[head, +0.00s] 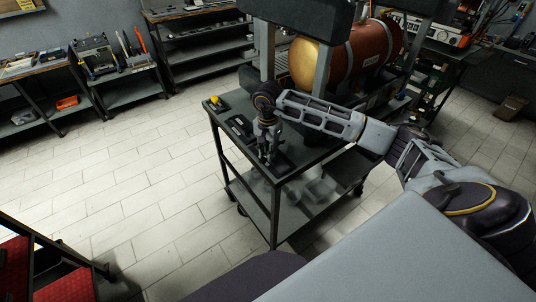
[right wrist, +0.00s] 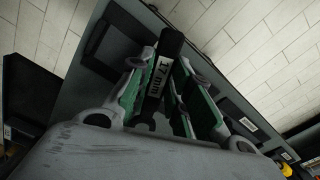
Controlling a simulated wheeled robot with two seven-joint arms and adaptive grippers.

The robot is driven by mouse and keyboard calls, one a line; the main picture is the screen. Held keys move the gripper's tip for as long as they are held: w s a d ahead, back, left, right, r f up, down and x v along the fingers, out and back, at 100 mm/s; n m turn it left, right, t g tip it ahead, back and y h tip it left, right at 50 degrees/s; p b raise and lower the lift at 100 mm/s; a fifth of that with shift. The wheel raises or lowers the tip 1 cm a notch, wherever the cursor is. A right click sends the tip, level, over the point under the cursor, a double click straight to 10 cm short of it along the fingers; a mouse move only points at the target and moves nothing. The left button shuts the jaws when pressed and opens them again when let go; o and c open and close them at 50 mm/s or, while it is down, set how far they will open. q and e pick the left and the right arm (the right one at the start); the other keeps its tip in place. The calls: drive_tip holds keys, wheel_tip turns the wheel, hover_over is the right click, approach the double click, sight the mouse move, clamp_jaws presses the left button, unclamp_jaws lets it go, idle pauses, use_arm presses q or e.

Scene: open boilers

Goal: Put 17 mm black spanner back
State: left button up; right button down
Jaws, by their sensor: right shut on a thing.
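The black spanner (right wrist: 168,60) carries a white "17 mm" label and shows in the right wrist view between the green-padded fingers of my right gripper (right wrist: 163,82). The fingers are shut on it. In the head view my right gripper (head: 267,149) points down over the top of a dark trolley (head: 302,157); the spanner is too small to make out there. A black holder (right wrist: 237,115) with a white label lies on the trolley top beside the gripper in the wrist view. Whether the spanner touches the top, I cannot tell. My left gripper is not in view.
A yellow object (head: 214,101) lies at the trolley's far left corner. A large red-brown boiler (head: 358,54) with a brass-coloured end stands behind the trolley. Benches with tools (head: 100,60) line the back left. The tiled floor (head: 130,170) left of the trolley is clear.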

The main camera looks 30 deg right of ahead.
wheel_tip(320, 180, down, 2)
drive_tip(key=shift+f, duration=0.1)
drive_tip(key=shift+f, duration=0.15)
drive_tip(key=c, duration=1.3)
unclamp_jaws()
drive_tip(key=shift+r, duration=0.4)
wheel_tip(320, 180, up, 12)
drive_tip(key=b, duration=0.2)
drive_tip(key=shift+f, duration=0.2)
